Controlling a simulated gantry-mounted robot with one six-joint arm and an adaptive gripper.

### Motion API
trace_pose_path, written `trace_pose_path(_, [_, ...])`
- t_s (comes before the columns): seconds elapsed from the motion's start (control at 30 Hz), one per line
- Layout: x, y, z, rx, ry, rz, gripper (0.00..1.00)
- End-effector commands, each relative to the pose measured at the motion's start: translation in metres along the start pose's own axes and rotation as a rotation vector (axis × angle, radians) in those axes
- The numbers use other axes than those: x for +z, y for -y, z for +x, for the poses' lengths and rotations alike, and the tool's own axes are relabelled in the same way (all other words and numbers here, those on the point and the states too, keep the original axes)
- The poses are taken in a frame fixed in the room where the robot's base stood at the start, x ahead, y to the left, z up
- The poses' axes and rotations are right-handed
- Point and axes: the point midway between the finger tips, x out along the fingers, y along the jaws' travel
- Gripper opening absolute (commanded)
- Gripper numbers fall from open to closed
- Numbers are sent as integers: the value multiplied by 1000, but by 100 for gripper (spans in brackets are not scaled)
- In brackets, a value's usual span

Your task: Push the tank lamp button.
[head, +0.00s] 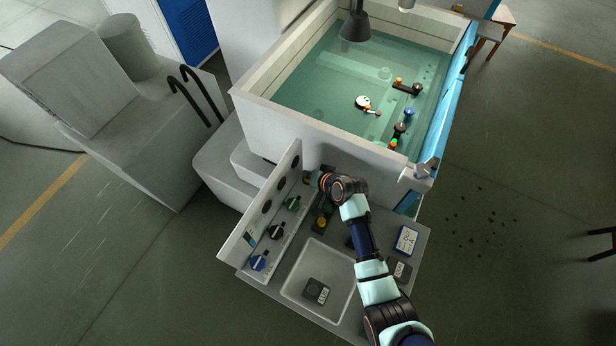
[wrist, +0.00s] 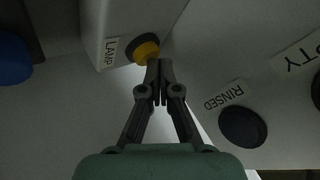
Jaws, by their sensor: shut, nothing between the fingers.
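The lamp button (wrist: 146,51) is a round yellow-orange knob beside a white LAMP label (wrist: 108,52) on a grey box (wrist: 125,20), in the wrist view's upper middle. My gripper (wrist: 160,66) is shut and empty. Its dark fingertips lie at the button's lower right edge and overlap it slightly in the picture. I cannot tell whether they touch it. In the head view my gripper (head: 316,178) is at the tank's near wall, beside the sloped panel, and the arm hides most of that spot.
The panel (head: 262,225) carries green and blue knobs. A yellow button (head: 321,222) and shallow tray (head: 292,290) are on the bench. The water-filled tank (head: 285,120) stands behind.

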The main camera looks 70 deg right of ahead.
Motion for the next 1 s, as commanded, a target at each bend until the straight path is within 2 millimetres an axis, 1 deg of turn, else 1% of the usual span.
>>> trace_pose_path(0.23, [0, 0, 0, 0, 1, 0, 0])
trace_pose_path(0.43, [-4, 5, -7, 1, 2, 0, 0])
trace_pose_path(0.77, [-5, 6, -8, 0, 1, 0, 0])
trace_pose_path(1.0, [-19, 20, -27, 0, 0, 0, 0])
